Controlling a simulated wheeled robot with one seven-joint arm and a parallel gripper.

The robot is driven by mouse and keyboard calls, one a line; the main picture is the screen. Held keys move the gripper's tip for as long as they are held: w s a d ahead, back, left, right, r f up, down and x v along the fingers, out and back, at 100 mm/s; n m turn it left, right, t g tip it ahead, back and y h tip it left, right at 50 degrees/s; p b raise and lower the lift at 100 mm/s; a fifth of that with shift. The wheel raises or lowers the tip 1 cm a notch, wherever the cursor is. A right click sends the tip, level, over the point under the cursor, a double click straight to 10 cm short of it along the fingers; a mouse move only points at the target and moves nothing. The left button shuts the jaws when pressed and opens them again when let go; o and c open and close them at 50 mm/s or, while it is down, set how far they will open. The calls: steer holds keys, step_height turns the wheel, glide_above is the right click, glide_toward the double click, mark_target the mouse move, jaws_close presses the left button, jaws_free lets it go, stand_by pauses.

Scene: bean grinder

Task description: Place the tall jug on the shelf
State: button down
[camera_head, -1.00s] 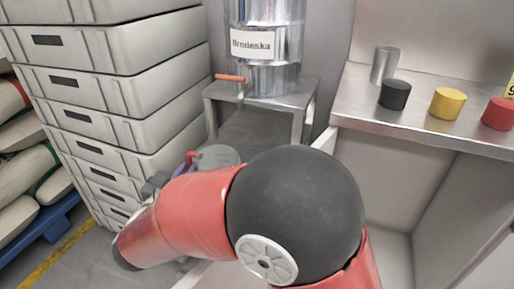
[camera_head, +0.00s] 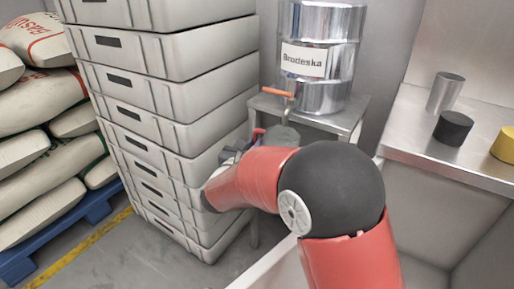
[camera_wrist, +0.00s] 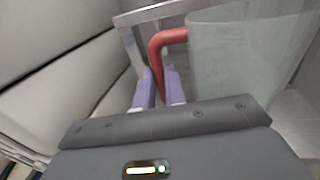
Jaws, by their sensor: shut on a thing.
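The tall jug (camera_wrist: 245,60) is a translucent grey-green vessel with a red handle, filling the upper right of the wrist view. My gripper (camera_wrist: 160,88) has its purple fingers shut on the red handle. In the head view only part of the jug (camera_head: 282,136) shows behind my arm, in front of the metal stand. Its base is hidden, so I cannot tell whether it touches anything beneath. A steel stand (camera_head: 352,112) holds a shiny drum. A steel ledge (camera_head: 415,142) runs along the right. I cannot tell which of these is the shelf.
Stacked grey crates (camera_head: 180,95) stand close on the left of my gripper. The drum (camera_head: 335,40) has an orange-handled tap (camera_head: 284,97) above the jug. A steel cylinder (camera_head: 445,92), a black cylinder (camera_head: 453,128) and a yellow one (camera_head: 505,145) stand on the ledge.

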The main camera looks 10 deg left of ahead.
steer(key=shift+w+d, duration=0.15)
steer(key=shift+w, duration=0.85)
steer(key=f, duration=0.2)
steer(key=f+b, duration=0.1)
steer(key=shift+w+f, duration=0.3)
steer(key=shift+f, duration=0.05)
steer(key=shift+r, duration=0.1)
steer(key=c, duration=1.9)
jaws_free()
steer(key=o, duration=0.4)
